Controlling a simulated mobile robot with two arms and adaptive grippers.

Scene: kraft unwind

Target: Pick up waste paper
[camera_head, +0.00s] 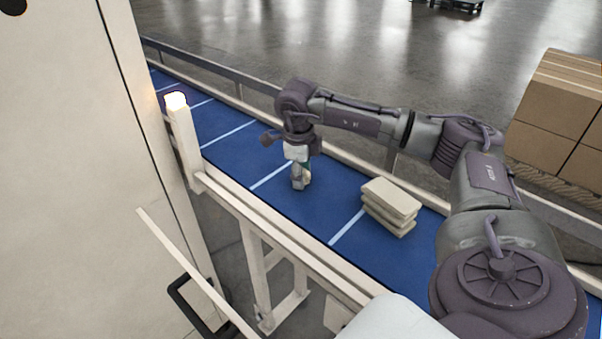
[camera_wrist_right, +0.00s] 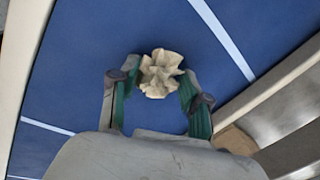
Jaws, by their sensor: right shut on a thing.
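The waste paper (camera_wrist_right: 160,73) is a crumpled cream-coloured ball. In the right wrist view it sits between the fingertips of my right gripper (camera_wrist_right: 157,88), with blue belt behind it. The two fingers have green inner sides and are closed on the ball. In the head view my right gripper (camera_head: 301,178) points down over the blue conveyor belt (camera_head: 225,130). The paper is hard to make out there, and I cannot tell whether it touches the belt. My left gripper is not in view.
A stack of flat beige packs (camera_head: 390,205) lies on the belt right of my gripper. Rails edge the belt, and a post with a lit lamp (camera_head: 176,100) stands at the near rail. Cardboard boxes (camera_head: 555,105) stand at right. A pale cabinet (camera_head: 70,180) fills the left.

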